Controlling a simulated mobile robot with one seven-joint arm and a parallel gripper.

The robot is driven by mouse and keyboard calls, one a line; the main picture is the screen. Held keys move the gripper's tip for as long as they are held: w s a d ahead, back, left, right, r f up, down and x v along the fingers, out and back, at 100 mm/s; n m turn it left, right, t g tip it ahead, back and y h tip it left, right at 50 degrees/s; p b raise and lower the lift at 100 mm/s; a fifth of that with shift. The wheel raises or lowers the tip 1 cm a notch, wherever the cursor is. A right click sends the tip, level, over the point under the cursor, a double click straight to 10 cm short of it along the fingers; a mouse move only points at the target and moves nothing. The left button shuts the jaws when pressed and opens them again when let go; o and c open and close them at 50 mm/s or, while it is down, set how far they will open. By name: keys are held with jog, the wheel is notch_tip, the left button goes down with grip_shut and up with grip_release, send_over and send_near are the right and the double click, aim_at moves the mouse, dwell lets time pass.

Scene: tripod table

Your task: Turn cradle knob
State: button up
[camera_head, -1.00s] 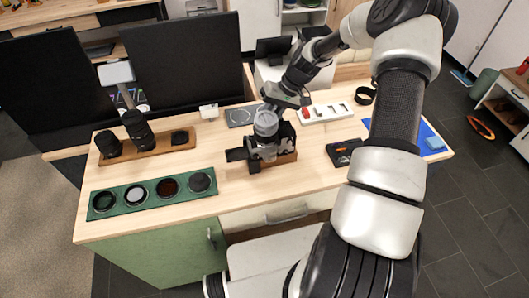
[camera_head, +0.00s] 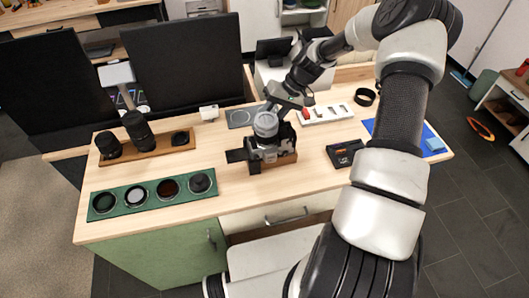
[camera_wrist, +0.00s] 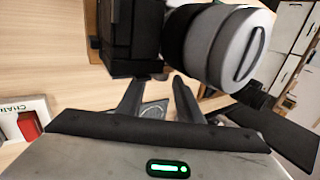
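The cradle (camera_head: 285,159) has a wooden base and dark brackets, and stands mid-table in the head view. A camera with a pale grey lens (camera_head: 265,125) sits in it; the lens (camera_wrist: 222,45) and a black block (camera_wrist: 131,30) fill the top of the wrist view. My gripper (camera_wrist: 157,88) has two dark fingers apart with nothing visible between them. Its fingertips are close to the underside of the black block; contact cannot be told. In the head view my gripper is just behind the lens, its fingers mostly hidden. I cannot clearly make out the knob.
A green tray (camera_head: 148,207) with round filters lies at front left. A wooden stand (camera_head: 150,153) with lenses is behind it. A white tray (camera_head: 343,104) with a red item and a black box (camera_head: 343,153) are to the right. Bare tabletop lies in front of the cradle.

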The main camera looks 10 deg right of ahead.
jog(key=p+v, duration=0.1)
jog(key=v, duration=0.3)
jog(key=shift+d+r+p, duration=0.1)
jog(key=shift+r+p, duration=0.05)
jog(key=shift+p, duration=0.15)
